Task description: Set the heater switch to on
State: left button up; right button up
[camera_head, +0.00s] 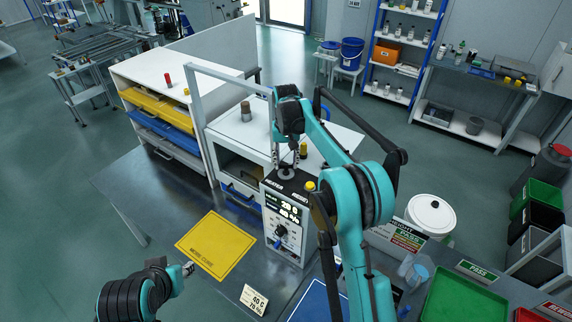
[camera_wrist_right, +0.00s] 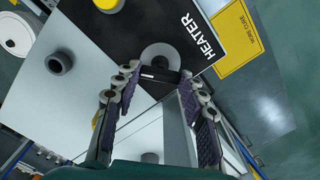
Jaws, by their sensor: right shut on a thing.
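The panel box (camera_head: 291,243) stands on the dark bench, its lit display reading about 20 C and 40 %. Its black top carries the word HEATER, clear in the wrist view (camera_wrist_right: 196,36). The heater switch rises from a round grey base (camera_wrist_right: 160,52) beside that word; the gripper hides most of it, and I cannot tell its setting. My right gripper (camera_head: 287,160) points down over the box top. In the wrist view its fingertips (camera_wrist_right: 158,74) are shut on the switch. My left gripper (camera_head: 188,268) is low at the left, apart from the box; its jaws are unclear.
A card (camera_head: 254,300) reading about 40 C and 70 % stands in front of the box. A yellow sheet (camera_head: 216,246) lies to its left. A white cabinet (camera_head: 226,148) stands behind. A white tub (camera_head: 430,215) and a green tray (camera_head: 463,299) are at the right.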

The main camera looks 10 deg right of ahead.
aim_at(286, 164)
jog(key=m+b, duration=0.1)
jog(key=m, duration=0.2)
jog(key=shift+m, duration=0.3)
jog(key=shift+m+b, duration=0.4)
jog(key=shift+m, duration=1.5)
jog(key=o, duration=1.2)
jog(key=shift+c, duration=0.2)
jog(key=shift+r, duration=0.15)
notch_tip(286, 164, up, 12)
